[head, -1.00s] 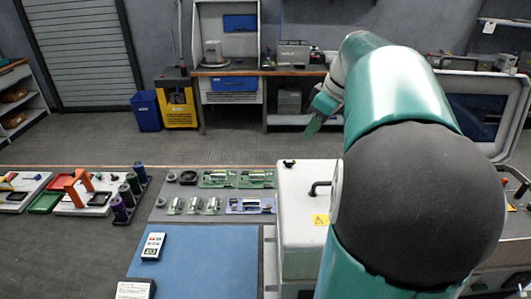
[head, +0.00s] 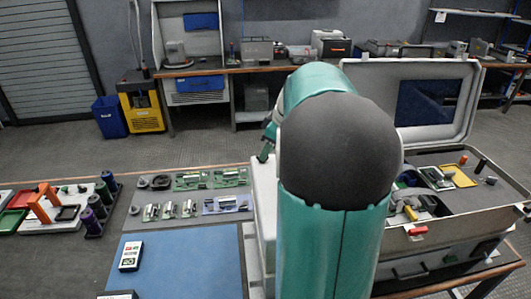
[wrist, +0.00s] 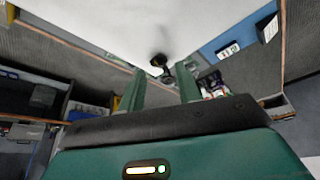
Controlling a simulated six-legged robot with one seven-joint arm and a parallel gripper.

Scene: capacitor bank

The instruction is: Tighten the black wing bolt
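The black wing bolt (wrist: 158,62) shows in the wrist view, standing on the white top of a box (wrist: 130,25). My gripper (wrist: 160,80) is open, with its two green fingers apart and nothing held between them. In the picture the bolt lies just beyond the fingertips, roughly between them; I cannot tell the exact distance. In the head view my gripper (head: 267,143) is small and partly hidden behind my arm, over the left edge of the white box (head: 263,185). The bolt is hidden there.
An open case (head: 400,238) with tools stands to the right of my arm. A grey mat (head: 150,212) with capacitor parts and a blue mat (head: 185,260) with a meter (head: 131,256) lie to the left. Spools (head: 102,200) stand farther left.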

